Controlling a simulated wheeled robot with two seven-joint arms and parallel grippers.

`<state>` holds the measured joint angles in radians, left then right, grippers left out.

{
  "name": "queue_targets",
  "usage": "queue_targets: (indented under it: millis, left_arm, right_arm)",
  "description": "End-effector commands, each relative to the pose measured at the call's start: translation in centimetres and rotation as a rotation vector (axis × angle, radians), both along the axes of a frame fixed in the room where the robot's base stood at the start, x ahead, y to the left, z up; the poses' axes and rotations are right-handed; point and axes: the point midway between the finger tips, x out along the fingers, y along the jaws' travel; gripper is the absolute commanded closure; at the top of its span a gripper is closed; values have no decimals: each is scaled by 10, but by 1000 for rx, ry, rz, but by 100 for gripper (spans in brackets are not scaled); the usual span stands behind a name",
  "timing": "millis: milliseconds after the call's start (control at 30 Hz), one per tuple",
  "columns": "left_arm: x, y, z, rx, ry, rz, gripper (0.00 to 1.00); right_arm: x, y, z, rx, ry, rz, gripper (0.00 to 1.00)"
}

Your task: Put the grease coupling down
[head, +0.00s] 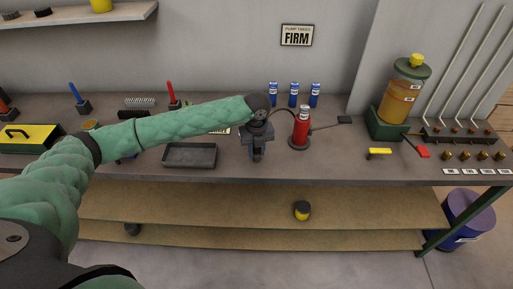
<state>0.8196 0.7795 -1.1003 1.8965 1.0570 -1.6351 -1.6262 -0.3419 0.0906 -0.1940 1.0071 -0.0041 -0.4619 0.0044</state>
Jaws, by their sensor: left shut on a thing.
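My left arm reaches in from the left over the bench. My left gripper (257,154) points down above the front part of the bench top and is shut on the grease coupling, which the fingers hide almost fully. A thin dark hose arcs from behind the gripper towards the red grease pump (301,130). The pump stands upright on a round dark base just right of the gripper, with a lever handle (328,126) out to its right. My right gripper is not in view.
A shallow grey tray (190,164) lies left of the gripper. Blue cans (294,95) stand behind the pump. A reservoir with amber contents (398,98) and a row of fittings (458,135) stand at the right.

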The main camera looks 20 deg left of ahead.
Motion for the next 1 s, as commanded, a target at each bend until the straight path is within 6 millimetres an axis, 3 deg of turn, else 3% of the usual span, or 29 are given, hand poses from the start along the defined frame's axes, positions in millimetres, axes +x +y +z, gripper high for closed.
queue_targets:
  millis: [433,467,533,1000]
  left_arm:
    - [0,0,-7,0,0,-1,99]
    - [0,0,-7,1,-1,-1,68]
    - [0,0,-6,1,-1,-1,54]
    - [1,0,4,-1,-3,-1,52]
  right_arm:
    - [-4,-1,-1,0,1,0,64]
    - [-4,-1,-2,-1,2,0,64]
    - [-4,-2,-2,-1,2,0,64]
    - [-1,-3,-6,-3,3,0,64]
